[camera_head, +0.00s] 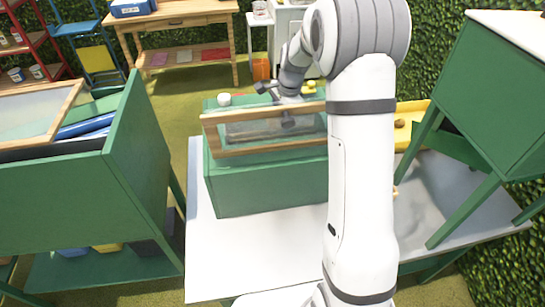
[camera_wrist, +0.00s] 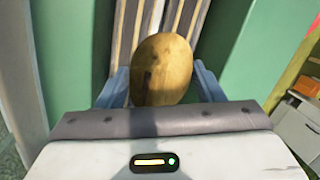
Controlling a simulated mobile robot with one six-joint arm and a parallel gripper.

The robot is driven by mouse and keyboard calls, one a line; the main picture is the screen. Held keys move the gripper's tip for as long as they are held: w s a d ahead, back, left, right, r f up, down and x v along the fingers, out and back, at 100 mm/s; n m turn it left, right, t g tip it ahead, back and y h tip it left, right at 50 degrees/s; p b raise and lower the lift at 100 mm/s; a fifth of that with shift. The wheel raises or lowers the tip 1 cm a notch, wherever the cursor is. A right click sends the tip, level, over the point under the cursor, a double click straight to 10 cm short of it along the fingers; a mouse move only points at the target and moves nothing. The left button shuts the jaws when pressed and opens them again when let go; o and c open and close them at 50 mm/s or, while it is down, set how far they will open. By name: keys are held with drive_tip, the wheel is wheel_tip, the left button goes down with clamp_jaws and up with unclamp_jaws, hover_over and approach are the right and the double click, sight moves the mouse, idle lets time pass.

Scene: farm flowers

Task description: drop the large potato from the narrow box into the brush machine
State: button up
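In the wrist view, a large brown-yellow potato (camera_wrist: 162,70) sits between the two blue-grey fingers of my gripper (camera_wrist: 162,88). The fingers press against its sides, and it is held above light and dark parallel strips (camera_wrist: 128,45) between green walls. In the head view, my gripper (camera_head: 287,98) is over the open top of a green machine (camera_head: 265,185) with a wood-framed clear panel (camera_head: 262,132) in front. The held potato cannot be made out clearly there. A yellow box (camera_head: 412,112) behind my arm at right holds a brownish round thing (camera_head: 399,123).
The machine stands on a white table (camera_head: 250,245) with clear room in front. A green cabinet (camera_head: 65,200) is close on the left, and another green unit (camera_head: 490,95) is on the right. A small white round thing (camera_head: 224,99) is at the machine's back left.

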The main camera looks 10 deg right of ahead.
drive_tip(key=o, duration=0.5)
drive_tip(key=shift+o, duration=0.2)
drive_tip(key=shift+s+d+r+b, duration=0.1)
drive_tip(key=shift+s+d+r, duration=0.1)
drive_tip(key=shift+r, duration=1.1)
drive_tip(key=shift+s+d+r+b, duration=0.1)
drive_tip(key=shift+d+r+b, duration=0.05)
drive_tip(key=shift+r, duration=1.1)
drive_tip(key=shift+s+d+r+b, duration=0.1)
drive_tip(key=shift+d+r, duration=0.1)
drive_tip(key=shift+r, duration=1.1)
